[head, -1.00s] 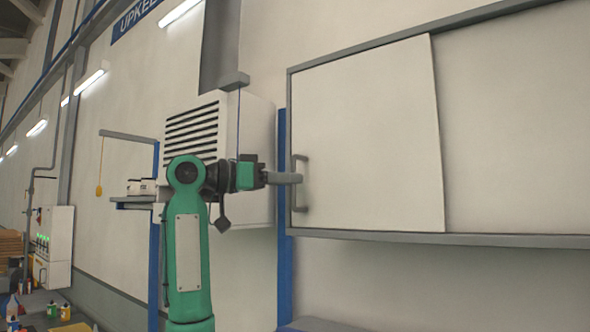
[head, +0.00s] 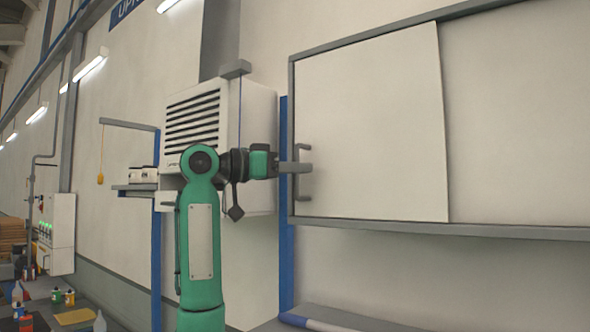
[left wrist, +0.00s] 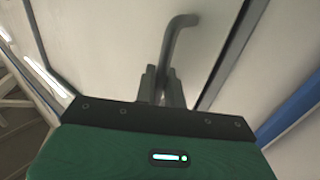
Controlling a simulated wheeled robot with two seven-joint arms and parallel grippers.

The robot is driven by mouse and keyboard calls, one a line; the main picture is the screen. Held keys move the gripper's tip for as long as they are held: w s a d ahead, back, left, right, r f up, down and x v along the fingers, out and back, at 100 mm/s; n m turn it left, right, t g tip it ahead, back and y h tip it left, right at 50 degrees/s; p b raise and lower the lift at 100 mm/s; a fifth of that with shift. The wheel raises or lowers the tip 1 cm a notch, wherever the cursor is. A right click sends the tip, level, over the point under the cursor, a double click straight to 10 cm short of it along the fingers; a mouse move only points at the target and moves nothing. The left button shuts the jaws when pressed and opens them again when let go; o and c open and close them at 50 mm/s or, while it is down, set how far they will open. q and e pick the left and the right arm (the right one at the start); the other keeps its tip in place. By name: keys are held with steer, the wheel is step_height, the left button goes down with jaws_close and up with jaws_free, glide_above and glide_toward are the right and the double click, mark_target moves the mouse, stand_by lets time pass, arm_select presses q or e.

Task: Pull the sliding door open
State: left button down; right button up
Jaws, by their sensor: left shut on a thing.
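The sliding door (head: 375,130) is a pale flat panel in a grey frame. It covers the left part of the frame in the head view. A grey bar handle (head: 296,187) stands upright at its left edge, close to the frame's left side. My left gripper (head: 301,168) reaches it from the left and is shut on the handle near its middle. In the left wrist view the two dark fingers of the gripper (left wrist: 163,85) close around the handle (left wrist: 177,32), whose bent end stands out beyond them. My right gripper is not in view.
The frame's lower rail (head: 450,229) runs below the door, and a pale surface (head: 520,110) shows right of it. A blue post (head: 286,260) and a vented white box (head: 258,130) stand left, close to my left arm. A shelf (head: 135,189) is farther left.

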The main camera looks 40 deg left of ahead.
arm_select(q)
glide_toward(436, 160)
steer(key=w+d, duration=0.1)
steer(key=d, duration=0.1)
steer(key=w+d, duration=0.3)
steer(key=d, duration=0.1)
steer(key=shift+w+f, duration=0.2)
steer(key=shift+w, duration=0.1)
steer(key=c, duration=1.6)
jaws_free()
steer(key=shift+b, duration=0.35)
steer(key=shift+s+a+f, duration=0.1)
steer(key=shift+s+a, duration=0.05)
steer(key=shift+s, duration=0.15)
steer(key=b+v, duration=0.6)
steer(key=v, duration=0.7)
